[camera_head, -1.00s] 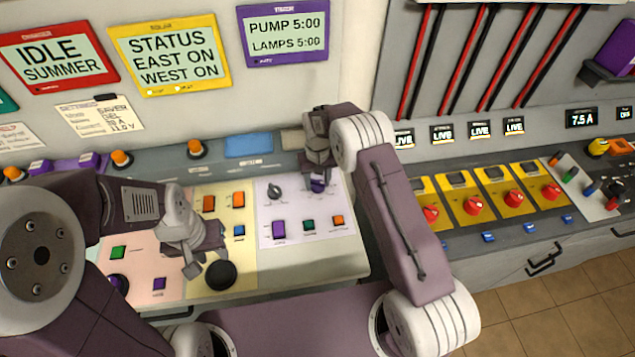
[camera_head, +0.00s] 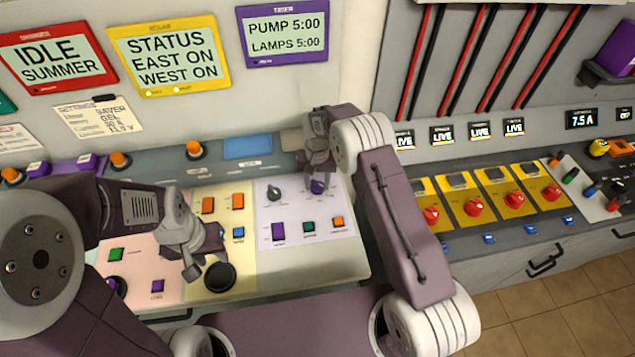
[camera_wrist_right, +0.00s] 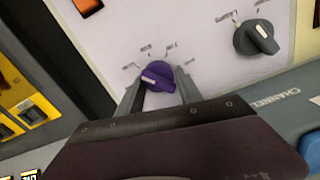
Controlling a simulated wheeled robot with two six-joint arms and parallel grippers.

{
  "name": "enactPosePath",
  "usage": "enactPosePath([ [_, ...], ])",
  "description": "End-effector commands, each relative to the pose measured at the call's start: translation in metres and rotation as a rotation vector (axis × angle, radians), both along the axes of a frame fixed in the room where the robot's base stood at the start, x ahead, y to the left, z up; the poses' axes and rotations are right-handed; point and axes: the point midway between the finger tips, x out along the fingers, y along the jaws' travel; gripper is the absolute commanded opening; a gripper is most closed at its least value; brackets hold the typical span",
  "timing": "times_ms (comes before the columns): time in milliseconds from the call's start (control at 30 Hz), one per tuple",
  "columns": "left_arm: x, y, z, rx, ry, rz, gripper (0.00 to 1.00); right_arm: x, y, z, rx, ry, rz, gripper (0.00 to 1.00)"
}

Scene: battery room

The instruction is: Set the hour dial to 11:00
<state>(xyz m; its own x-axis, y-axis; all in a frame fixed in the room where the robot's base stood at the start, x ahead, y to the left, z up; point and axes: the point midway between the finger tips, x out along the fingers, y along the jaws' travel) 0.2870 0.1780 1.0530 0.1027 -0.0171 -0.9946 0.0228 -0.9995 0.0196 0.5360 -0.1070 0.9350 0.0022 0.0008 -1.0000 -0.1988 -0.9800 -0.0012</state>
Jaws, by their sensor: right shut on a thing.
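A round purple dial (camera_head: 318,186) with a pale pointer sits on the pale lilac panel (camera_head: 345,258). In the right wrist view the dial (camera_wrist_right: 158,77) has small marks around it, too small to read. My right gripper (camera_wrist_right: 158,92) has one finger on each side of the dial and is shut on it; it hides part of the dial in the head view (camera_head: 318,175). The purple-framed timer screen (camera_head: 287,36) reads PUMP 5:00 and LAMPS 5:00. My left gripper (camera_head: 205,256) is open and empty above the yellow panel.
A dark grey knob (camera_head: 274,191) is beside the dial; it also shows in the right wrist view (camera_wrist_right: 256,37). A black round knob (camera_head: 219,277) is near my left gripper.

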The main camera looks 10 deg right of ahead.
Motion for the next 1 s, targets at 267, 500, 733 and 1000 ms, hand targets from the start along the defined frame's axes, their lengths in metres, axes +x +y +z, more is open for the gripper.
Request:
enactPosePath([
  [267,0.0,0.0,0.0,0.0,0.0,0.0,0.36,0.001,-0.001,0.001,0.0,-0.002,0.0,0.63],
  [500,0.0,0.0,0.0,0.0,0.0,0.0,0.36,0.0,-0.001,0.002,-0.001,0.0,0.001,0.63],
  [733,0.0,0.0,-0.012,0.0,0.0,0.0,0.36,0.001,-0.001,0.043,0.0,-0.005,0.0,0.63],
  [1000,0.0,0.0,-0.016,0.0,0.0,0.0,0.36,0.0,-0.001,0.087,0.0,-0.002,0.0,0.63],
])
